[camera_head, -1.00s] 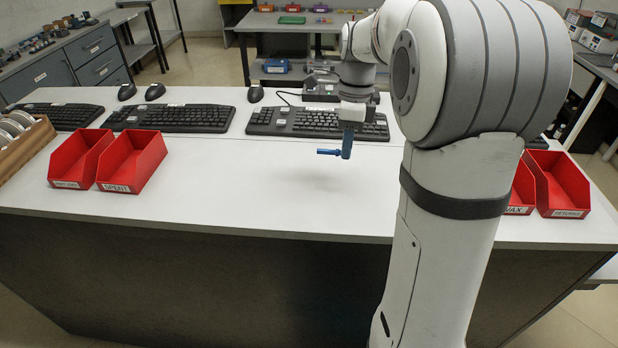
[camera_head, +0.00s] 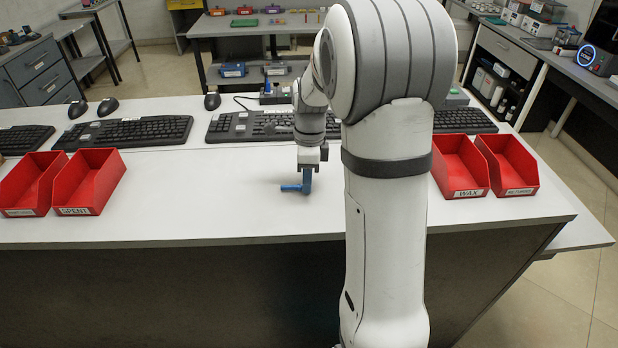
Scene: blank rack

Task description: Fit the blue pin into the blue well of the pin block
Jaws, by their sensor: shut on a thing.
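My gripper (camera_head: 306,188) hangs over the white bench, left of my arm's column. It is shut on the blue pin (camera_head: 291,188), which sticks out to the left, lying roughly level. A blue upright piece just under the wrist meets the pin's right end; I cannot tell whether that piece is finger or pin. The gap between pin and bench top is hard to judge. A small dark grey block (camera_head: 276,96) with a blue bit on top stands behind the middle keyboard. I cannot tell whether it is the pin block, and no blue well can be made out.
Red bins stand on the bench (camera_head: 210,215) at the left, one marked SPENT (camera_head: 90,182), and at the right, one marked WAX (camera_head: 460,168). Keyboards (camera_head: 130,131) and mice line the back. The bench between the left bins and my gripper is clear.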

